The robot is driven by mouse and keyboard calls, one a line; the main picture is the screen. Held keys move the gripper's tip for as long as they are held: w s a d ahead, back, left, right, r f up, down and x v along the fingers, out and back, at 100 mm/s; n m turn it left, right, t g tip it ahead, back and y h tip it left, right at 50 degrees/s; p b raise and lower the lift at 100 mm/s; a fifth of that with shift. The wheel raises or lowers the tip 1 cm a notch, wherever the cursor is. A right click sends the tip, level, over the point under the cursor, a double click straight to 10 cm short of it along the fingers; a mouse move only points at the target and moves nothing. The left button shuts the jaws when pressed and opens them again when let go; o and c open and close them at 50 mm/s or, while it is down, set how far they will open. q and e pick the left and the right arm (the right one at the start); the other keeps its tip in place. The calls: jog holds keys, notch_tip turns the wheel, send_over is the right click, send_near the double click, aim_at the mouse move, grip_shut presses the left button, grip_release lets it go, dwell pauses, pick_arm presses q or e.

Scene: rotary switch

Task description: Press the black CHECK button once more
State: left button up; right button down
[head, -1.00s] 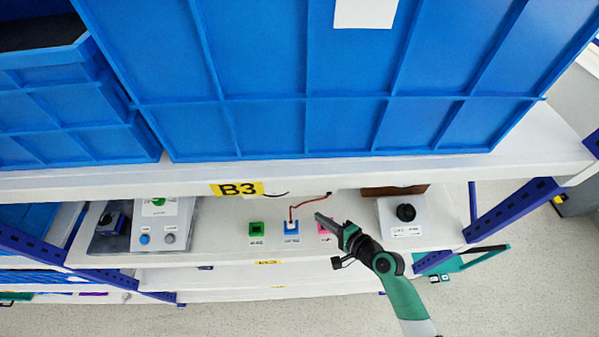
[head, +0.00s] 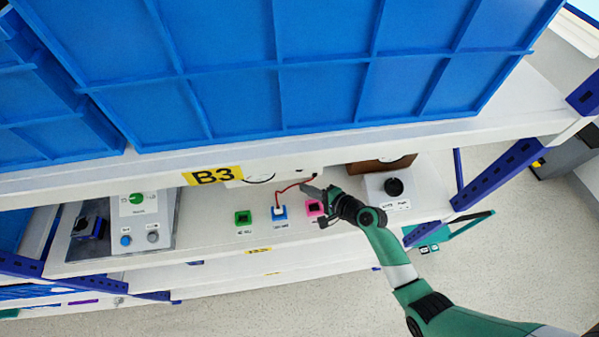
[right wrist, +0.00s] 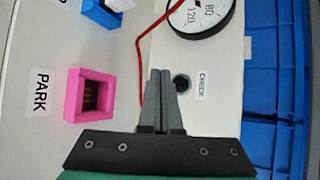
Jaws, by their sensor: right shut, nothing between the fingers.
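The black CHECK button (right wrist: 181,83) is a small round button on the white back panel in the right wrist view, beside its CHECK label (right wrist: 202,87). My right gripper (right wrist: 160,72) is shut and empty. Its fingertips show just left of the button there; whether they touch the panel I cannot tell. In the head view my right gripper (head: 304,189) reaches in from the lower right, above the pink socket and near the red wire. My left gripper is in neither current view.
A red wire (head: 291,186) runs from the blue socket (head: 279,213). The pink PARK socket (right wrist: 91,96) and a round dial (right wrist: 200,15) are close by. A green socket (head: 243,218), a box with a black knob (head: 394,187) and the upper shelf with blue bins (head: 300,70) surround the space.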

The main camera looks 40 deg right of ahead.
jog(key=shift+w+d+b, duration=0.3)
jog(key=shift+w+d, duration=0.2)
jog(key=shift+w, duration=0.2)
jog(key=shift+w+d+b, duration=0.3)
jog(key=shift+w+d, duration=0.2)
jog(key=shift+w, duration=0.2)
dwell(1.0)
jog(key=shift+w+d, duration=0.25)
jog(key=shift+w, duration=0.05)
jog(key=shift+w+d+b, duration=0.25)
jog(key=shift+w+b, duration=0.1)
jog(key=shift+b, duration=0.05)
dwell(0.6)
dwell(0.3)
jog(key=shift+s+a+r+p, duration=0.1)
jog(key=shift+s+a+p, duration=0.2)
jog(key=shift+p, duration=0.1)
jog(key=shift+s+a, duration=0.2)
jog(key=shift+s, duration=0.15)
